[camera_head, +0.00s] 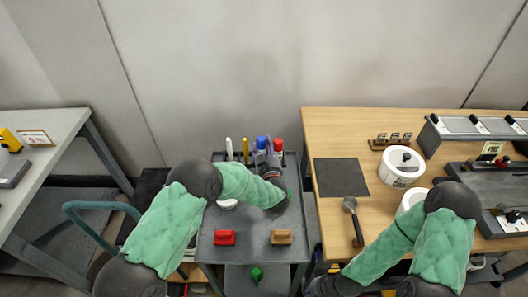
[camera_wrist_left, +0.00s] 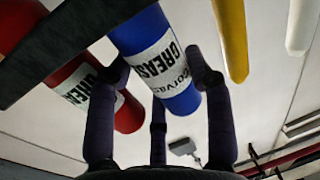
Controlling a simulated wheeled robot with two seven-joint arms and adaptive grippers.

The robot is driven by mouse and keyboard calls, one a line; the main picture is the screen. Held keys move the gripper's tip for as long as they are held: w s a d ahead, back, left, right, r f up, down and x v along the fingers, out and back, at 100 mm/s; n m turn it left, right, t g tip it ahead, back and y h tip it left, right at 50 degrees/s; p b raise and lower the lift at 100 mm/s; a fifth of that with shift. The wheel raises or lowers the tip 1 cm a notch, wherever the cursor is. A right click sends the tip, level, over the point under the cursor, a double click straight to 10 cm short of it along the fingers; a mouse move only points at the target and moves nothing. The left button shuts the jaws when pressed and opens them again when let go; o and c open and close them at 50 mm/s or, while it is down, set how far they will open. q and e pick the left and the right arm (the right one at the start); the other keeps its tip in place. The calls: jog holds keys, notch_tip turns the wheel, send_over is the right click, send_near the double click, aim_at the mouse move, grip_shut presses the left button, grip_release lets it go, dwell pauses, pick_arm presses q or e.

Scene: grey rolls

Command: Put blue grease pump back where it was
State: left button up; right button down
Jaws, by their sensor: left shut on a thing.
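The blue grease pump (camera_head: 262,142) is at the back of the grey cart, between a yellow one and a red one. My left gripper (camera_head: 264,158) is at it, with the forearm covering part of the cart. In the left wrist view, the fingers of my left gripper (camera_wrist_left: 160,115) are around the blue pump (camera_wrist_left: 155,48), which has a white "GREASE" label. The gripper is shut on it. Whether the pump's far end rests in a holder is hidden. My right gripper (camera_head: 325,287) is low at the bottom edge, and its fingers cannot be made out.
A red pump (camera_head: 278,145), a yellow one (camera_head: 245,148) and a white one (camera_head: 229,148) stand close by. A dark bar (camera_wrist_left: 70,45) crosses the wrist view. Red (camera_head: 225,237) and tan (camera_head: 282,237) blocks lie at the cart's front. A wooden table (camera_head: 330,125) stands right.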

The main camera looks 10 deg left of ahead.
pick_arm(q)
jog(key=shift+f, duration=0.45)
jog(key=o, duration=0.9)
jog(key=shift+f, duration=0.15)
